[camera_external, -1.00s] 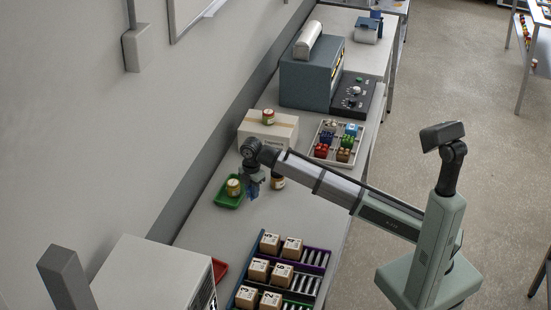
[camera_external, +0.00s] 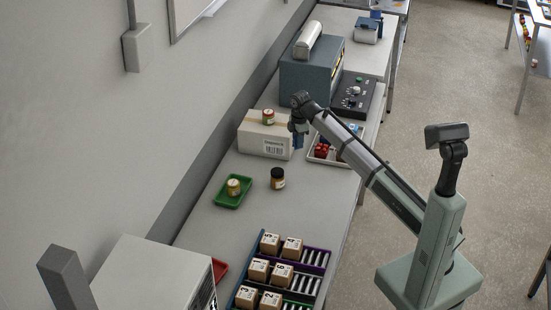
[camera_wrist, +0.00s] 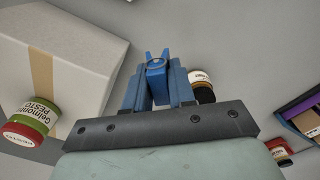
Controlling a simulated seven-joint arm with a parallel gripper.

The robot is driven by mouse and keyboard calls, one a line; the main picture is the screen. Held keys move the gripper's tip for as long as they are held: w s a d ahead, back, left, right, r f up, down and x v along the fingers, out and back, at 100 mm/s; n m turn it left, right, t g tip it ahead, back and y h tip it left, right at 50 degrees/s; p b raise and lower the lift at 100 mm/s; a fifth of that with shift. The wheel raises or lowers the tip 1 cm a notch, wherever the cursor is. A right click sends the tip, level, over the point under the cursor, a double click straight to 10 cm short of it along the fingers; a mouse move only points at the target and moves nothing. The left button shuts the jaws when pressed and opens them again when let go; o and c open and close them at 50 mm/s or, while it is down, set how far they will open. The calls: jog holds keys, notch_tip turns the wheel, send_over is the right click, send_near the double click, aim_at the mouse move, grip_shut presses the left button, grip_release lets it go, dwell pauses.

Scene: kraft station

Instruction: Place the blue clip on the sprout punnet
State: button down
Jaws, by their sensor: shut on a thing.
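My gripper (camera_external: 298,140) is beside the right end of the cardboard carton, near the tray of small coloured things. In the wrist view my gripper (camera_wrist: 157,75) has blue fingers, shut on a small blue piece with two prongs, apparently the blue clip (camera_wrist: 157,62). Fingers and clip are close in colour, so their border is hard to make out. In the external view I cannot separate the clip from the fingers. I cannot pick out a sprout punnet with certainty. The tray (camera_external: 322,160) holds red and blue items, and my arm hides part of it.
The carton (camera_external: 265,140) carries a jar (camera_external: 268,117). A green tray (camera_external: 228,201) holds another jar, and a dark-lidded jar (camera_external: 277,178) stands beside it. A rack of numbered boxes (camera_external: 275,275) is in front. A blue-grey machine (camera_external: 305,82) stands behind.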

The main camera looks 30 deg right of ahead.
jog(key=w+d+r+m, duration=0.1)
jog(key=w+d+m, duration=0.15)
jog(key=d, duration=1.15)
jog(key=w+d+r+m, duration=0.1)
jog(key=d+r+m, duration=0.15)
jog(key=d, duration=1.25)
jog(key=shift+s+a+f+m, duration=0.1)
jog(key=shift+f+m, duration=0.7)
jog(key=shift+f, duration=1.85)
jog(key=shift+a+f+m, duration=0.1)
jog(key=shift+f+m, duration=0.7)
jog(key=shift+f, duration=1.8)
jog(key=shift+f, duration=0.15)
jog(key=c, duration=0.9)
grip_release()
jog(key=shift+c, duration=0.2)
notch_tip(320, 180, up, 12)
jog(key=shift+r, duration=0.2)
